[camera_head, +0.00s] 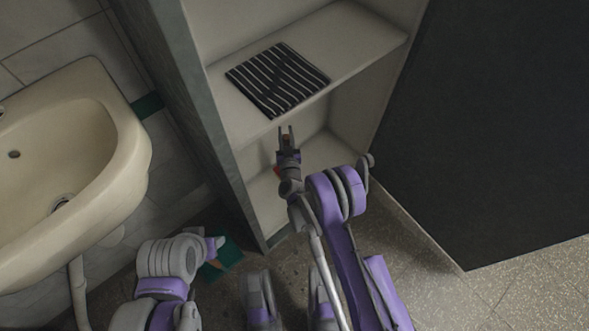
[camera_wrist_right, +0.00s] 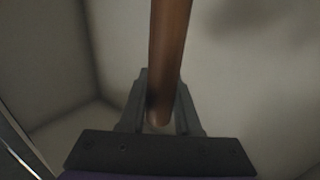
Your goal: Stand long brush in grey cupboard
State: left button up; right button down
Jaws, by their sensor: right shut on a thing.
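The grey cupboard (camera_head: 200,110) stands open, with pale inside walls and a shelf (camera_head: 358,38). My right gripper (camera_head: 287,133) is at the cupboard's opening, by the front edge of that shelf and over the lower space. It is shut on the brown round handle of the long brush (camera_wrist_right: 170,45). In the right wrist view the handle runs up between the fingers (camera_wrist_right: 160,115) and out of the top of the picture. The brush's head cannot be made out. Pale walls meeting in a corner show behind the handle.
A dark striped folded cloth (camera_head: 277,79) lies on the shelf. The dark cupboard door (camera_head: 490,120) stands open at right. A cream washbasin (camera_head: 110,160) is at left. A green object (camera_head: 228,252) is on the floor near the cupboard's left front corner.

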pick_arm(q)
jog(key=shift+b+x, duration=1.15)
pick_arm(e)
notch_tip(320, 180, down, 9)
pick_arm(q)
jog(key=shift+s+f, duration=0.15)
jog(key=shift+s, duration=0.1)
pick_arm(e)
jog(key=shift+f, duration=0.2)
jog(key=c, duration=0.6)
grip_release()
